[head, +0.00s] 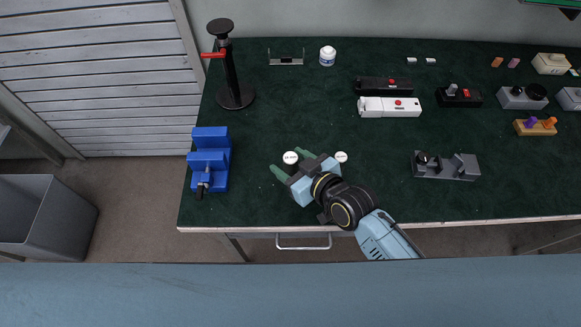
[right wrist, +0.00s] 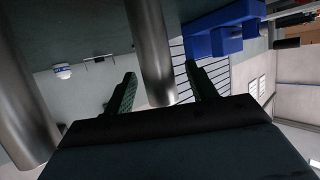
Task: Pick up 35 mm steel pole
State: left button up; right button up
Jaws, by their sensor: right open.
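Two upright steel poles show end-on in the head view as round white tops with small unreadable labels: a left pole (head: 290,157) and a right pole (head: 341,156). I cannot read which is 35 mm. My right gripper (head: 291,163) is open, its green fingers on either side of the left pole's top. In the right wrist view a grey steel pole (right wrist: 150,50) runs between the two spread fingers (right wrist: 160,90), with gaps on both sides. Another pole (right wrist: 25,95) stands outside the fingers at the left. My left gripper is not in view.
A blue vise (head: 210,160) stands at the bench's left edge, with a black stand (head: 232,80) behind it. A grey fixture (head: 445,167) is to the right. White and black housings (head: 390,107) and a white jar (head: 327,56) lie farther back. The dark mat's front middle is mostly clear.

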jog(key=shift+x, duration=1.05)
jog(key=c, duration=1.1)
